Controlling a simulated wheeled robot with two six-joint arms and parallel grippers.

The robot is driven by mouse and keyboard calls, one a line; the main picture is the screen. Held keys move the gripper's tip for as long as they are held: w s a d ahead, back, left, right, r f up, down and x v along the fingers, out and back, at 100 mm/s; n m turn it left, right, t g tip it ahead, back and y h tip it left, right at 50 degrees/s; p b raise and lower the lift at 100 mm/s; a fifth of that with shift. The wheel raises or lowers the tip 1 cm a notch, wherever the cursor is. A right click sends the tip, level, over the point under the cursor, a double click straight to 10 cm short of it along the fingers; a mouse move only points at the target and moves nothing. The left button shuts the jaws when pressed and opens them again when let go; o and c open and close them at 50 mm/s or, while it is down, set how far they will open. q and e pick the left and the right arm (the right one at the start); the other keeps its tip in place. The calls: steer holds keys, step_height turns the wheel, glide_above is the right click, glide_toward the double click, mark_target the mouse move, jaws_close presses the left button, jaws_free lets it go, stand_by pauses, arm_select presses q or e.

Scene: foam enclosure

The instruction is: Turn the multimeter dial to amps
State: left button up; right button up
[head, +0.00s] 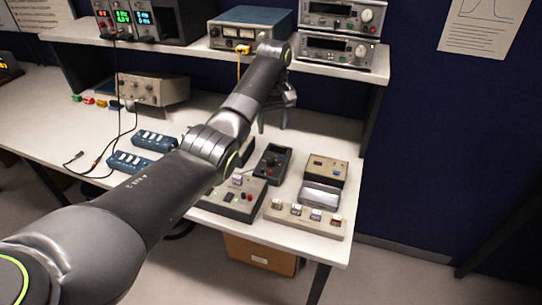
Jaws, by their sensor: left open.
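The multimeter (272,163) is a dark handheld box lying on the workbench, with its dial side facing up. Its dial setting is too small to read. My left gripper (273,124) is open above and behind the multimeter, with its fingers pointing down. It appears apart from the multimeter and empty. My left arm crosses the picture from the lower left and hides part of the bench to the left of the multimeter. My right gripper is not in view.
A grey box with knobs (232,200) stands in front of the multimeter. A tan box (327,170) and a strip with several switches (305,219) are to its right. Blue power strips (135,162) lie left. A shelf (330,66) carrying instruments overhangs the bench's back.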

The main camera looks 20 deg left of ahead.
mark_target(271, 159)
arm_select(q)
step_height(271, 159, down, 13)
steer(key=shift+a+r+p, duration=0.1)
steer(key=shift+p, duration=0.25)
steer(key=shift+c, duration=0.3)
steer(key=c, duration=0.9)
